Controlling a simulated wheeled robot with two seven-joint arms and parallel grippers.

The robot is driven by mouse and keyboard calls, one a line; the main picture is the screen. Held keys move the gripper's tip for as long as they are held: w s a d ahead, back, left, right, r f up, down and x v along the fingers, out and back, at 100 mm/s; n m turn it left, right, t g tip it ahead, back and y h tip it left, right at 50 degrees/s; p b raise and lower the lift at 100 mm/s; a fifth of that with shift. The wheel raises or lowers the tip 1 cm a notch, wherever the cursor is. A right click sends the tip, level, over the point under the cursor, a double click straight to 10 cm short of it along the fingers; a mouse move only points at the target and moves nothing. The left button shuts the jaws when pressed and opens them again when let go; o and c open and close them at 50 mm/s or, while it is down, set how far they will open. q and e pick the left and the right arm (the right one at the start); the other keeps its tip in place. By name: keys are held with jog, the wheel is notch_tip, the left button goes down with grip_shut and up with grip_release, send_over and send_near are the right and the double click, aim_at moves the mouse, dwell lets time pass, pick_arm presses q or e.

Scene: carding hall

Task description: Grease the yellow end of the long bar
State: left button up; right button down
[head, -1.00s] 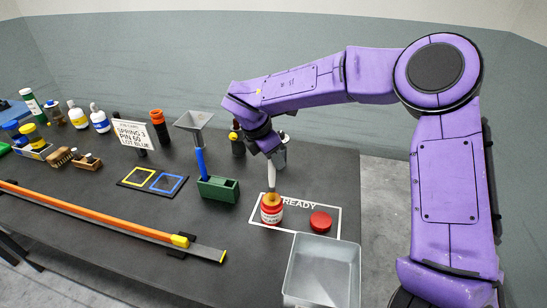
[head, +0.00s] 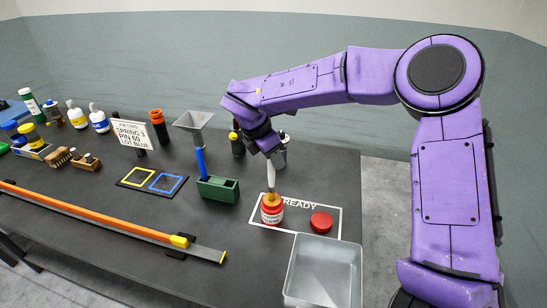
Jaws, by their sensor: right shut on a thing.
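The long orange bar (head: 95,216) lies on the dark bench at the left. Its yellow end (head: 180,241) is at the right, near a dark flat strip with a yellow tip (head: 221,257). My right gripper (head: 269,152) points down above a red jar with a pale label (head: 271,213). It is shut on a slim pale-handled tool (head: 271,176), which stands upright with its lower end at the jar's mouth. How deep the tool sits in the jar is hidden. A round red lid (head: 321,221) lies right of the jar. My left gripper is out of view.
A grey metal bin (head: 322,270) stands at the front right. A green block (head: 218,189) with a blue-handled scraper (head: 201,160) stands left of the jar. Bottles, brushes and a sign (head: 134,133) line the back.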

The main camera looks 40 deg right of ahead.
jog(key=b, duration=0.2)
jog(key=shift+f+b, duration=0.3)
dwell(4.5)
jog(key=shift+r+p, duration=2)
jog(key=shift+r, duration=1.55)
